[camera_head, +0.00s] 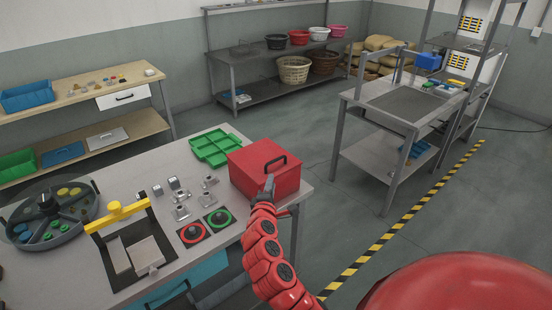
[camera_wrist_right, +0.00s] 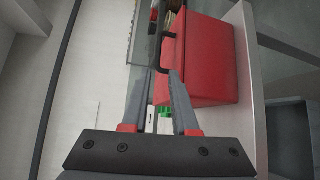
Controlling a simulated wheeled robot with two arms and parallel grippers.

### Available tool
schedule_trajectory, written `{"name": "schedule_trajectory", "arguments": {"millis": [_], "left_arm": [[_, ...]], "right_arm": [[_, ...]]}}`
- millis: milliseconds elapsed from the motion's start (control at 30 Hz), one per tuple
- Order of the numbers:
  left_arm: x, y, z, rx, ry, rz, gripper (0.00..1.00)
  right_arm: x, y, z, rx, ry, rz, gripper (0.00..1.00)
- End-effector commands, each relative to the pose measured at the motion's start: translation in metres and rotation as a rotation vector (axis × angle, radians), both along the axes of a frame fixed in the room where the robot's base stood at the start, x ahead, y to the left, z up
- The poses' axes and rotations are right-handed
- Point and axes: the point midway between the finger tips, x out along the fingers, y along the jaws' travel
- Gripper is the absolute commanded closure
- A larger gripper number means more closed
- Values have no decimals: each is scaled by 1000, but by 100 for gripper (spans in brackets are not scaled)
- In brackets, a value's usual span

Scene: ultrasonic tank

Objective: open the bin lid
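The red bin (camera_head: 258,181) is a box with a flat lid and a black bar handle (camera_head: 275,161) on top. It stands at the right end of the grey table. Its lid looks closed. My right gripper (camera_head: 269,183) is at the near side of the bin, close to the handle. In the right wrist view, the two grey fingers (camera_wrist_right: 160,76) are apart, with one end of the black handle (camera_wrist_right: 167,50) around their tips. I cannot tell whether they touch it. The red bin also shows there (camera_wrist_right: 208,60). My left gripper is not in view.
A green tray (camera_head: 216,146) lies left of the bin. Small metal parts (camera_head: 181,211), red and green buttons (camera_head: 205,227), a fixture with a yellow handle (camera_head: 117,211) and a round sorter (camera_head: 47,215) occupy the table further left. Open floor lies right of the table.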

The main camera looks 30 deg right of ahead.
Motion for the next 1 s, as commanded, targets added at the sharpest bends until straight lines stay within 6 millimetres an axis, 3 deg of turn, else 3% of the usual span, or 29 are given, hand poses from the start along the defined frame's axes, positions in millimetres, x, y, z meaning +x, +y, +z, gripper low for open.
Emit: {"name": "schedule_trajectory", "arguments": {"millis": [200, 600, 1000], "left_arm": [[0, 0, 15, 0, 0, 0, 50], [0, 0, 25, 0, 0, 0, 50], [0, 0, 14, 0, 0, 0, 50]], "right_arm": [[27, -24, -2, 4, 2, -2, 73], [71, -61, -10, 3, 0, 2, 73], [107, -92, -19, 1, -3, 2, 73]]}}
